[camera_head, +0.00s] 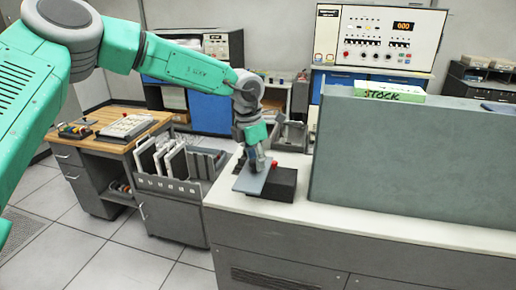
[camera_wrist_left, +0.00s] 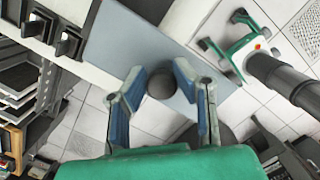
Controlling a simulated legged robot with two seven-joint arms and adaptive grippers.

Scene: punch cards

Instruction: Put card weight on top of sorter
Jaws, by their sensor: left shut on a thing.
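The card weight is a flat blue-grey plate (camera_head: 252,179) with a dark round knob, which shows in the left wrist view (camera_wrist_left: 160,85). My left gripper (camera_head: 258,163) points down and is shut on the knob, its blue-padded fingers on either side of it. The plate is at the left end of the white counter, beside and partly in front of a black block (camera_head: 282,184). I cannot tell whether the plate touches the counter or block. A grey cabinet with cards in slots (camera_head: 160,214), possibly the sorter, stands left of the counter.
The white counter (camera_head: 390,228) runs right, with a tall grey panel (camera_head: 410,160) rising from it. A green STOCK box (camera_head: 390,92) sits on the panel. A grey holder (camera_head: 291,135) stands behind the gripper. A wooden desk (camera_head: 92,120) is far left.

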